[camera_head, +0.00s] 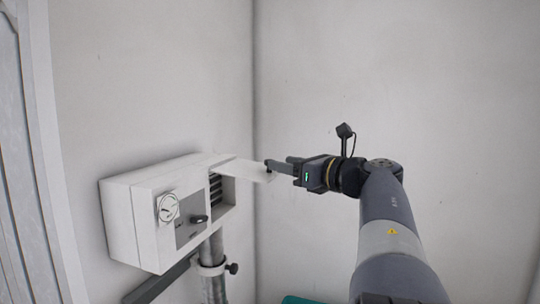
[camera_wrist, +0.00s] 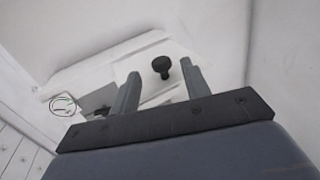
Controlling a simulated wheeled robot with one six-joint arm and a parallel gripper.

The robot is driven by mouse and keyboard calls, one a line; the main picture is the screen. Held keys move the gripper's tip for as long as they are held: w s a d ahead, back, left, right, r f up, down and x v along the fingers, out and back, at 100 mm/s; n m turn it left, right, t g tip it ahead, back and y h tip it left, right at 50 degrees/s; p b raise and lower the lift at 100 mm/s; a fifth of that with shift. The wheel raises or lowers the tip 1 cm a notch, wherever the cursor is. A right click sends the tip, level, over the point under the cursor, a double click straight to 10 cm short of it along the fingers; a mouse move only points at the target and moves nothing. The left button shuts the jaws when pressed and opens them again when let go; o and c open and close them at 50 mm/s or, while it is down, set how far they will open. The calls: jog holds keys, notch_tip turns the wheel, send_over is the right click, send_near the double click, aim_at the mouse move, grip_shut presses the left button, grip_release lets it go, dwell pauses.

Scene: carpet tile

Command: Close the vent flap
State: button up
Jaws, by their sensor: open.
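The vent flap (camera_head: 243,169) is a white plate at the upper right of a white wall box (camera_head: 147,222). It stands out from the box, raised, with the dark slatted vent opening (camera_head: 215,188) showing below it. A small black knob sits on the flap, clear in the wrist view (camera_wrist: 161,66). My gripper (camera_head: 271,167) is at the flap's outer end, by the knob. In the wrist view my gripper (camera_wrist: 160,70) is open, with the knob showing between its two fingertips. I cannot tell whether either finger touches it.
The box front carries a round dial (camera_head: 167,208) and a dark panel with a black knob (camera_head: 199,219). A grey pipe (camera_head: 212,258) with a clamp runs below. Walls meet in a corner just behind.

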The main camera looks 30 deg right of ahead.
jog(key=p, duration=0.2)
send_near(251, 164)
jog(key=shift+w+a+r, duration=0.85)
jog(key=shift+w+r, duration=0.2)
jog(key=shift+w, duration=0.1)
jog(key=shift+c, duration=0.5)
grip_shut()
